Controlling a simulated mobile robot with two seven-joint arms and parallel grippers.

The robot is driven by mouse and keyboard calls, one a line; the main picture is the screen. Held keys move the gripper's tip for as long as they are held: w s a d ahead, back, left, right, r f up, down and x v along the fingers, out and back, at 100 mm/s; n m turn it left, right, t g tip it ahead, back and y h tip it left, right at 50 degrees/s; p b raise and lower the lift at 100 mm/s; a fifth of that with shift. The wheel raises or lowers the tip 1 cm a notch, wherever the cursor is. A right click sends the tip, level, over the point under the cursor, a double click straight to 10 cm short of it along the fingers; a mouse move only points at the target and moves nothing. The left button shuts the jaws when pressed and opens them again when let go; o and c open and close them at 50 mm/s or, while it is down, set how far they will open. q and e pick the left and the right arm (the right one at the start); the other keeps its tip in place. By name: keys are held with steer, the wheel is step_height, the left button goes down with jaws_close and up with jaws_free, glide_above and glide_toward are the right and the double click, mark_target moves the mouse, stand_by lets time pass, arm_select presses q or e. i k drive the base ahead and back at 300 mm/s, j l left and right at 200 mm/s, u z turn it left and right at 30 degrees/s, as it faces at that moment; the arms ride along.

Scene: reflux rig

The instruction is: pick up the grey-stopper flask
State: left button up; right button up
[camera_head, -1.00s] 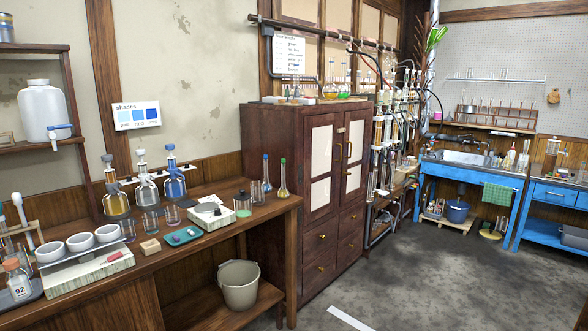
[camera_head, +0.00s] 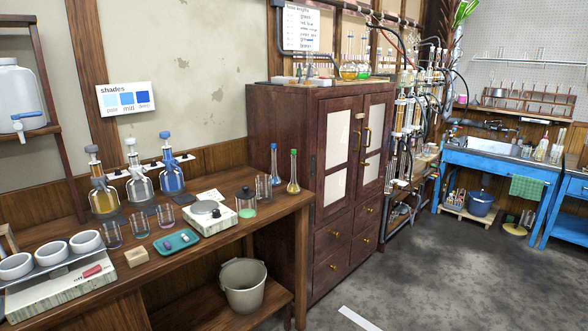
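Neither gripper is in view. I cannot single out a flask with a clearly grey stopper. Two slim flasks stand upright at the bench's right end, one with a blue stopper (camera_head: 274,160) and one with a green stopper (camera_head: 294,172). On top of the dark cabinet stand a flask with yellow liquid (camera_head: 348,71) and one with green liquid (camera_head: 363,71); their stoppers are too small to tell. On the bench's left part, a bottle with amber liquid (camera_head: 104,197) has a greyish top, next to a clear bottle (camera_head: 139,187) and a blue bottle (camera_head: 172,180).
The wooden bench (camera_head: 180,275) also bears a balance (camera_head: 207,219), a teal tray (camera_head: 177,242), white bowls (camera_head: 52,252) and several beakers. A bucket (camera_head: 243,286) stands on its lower shelf. The cabinet (camera_head: 290,240) adjoins on the right. The grey floor (camera_head: 420,270) is open.

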mark_target(293, 186)
steer(key=i+l+u, duration=0.1)
steer(key=i+l, duration=0.3)
steer(key=i, duration=0.25)
steer(key=i+l+u, duration=0.1)
steer(key=i+l, duration=0.35)
steer(key=i, duration=0.2)
steer(key=i+l+u, duration=0.1)
steer(key=i+l, duration=0.4)
steer(key=i, duration=0.1)
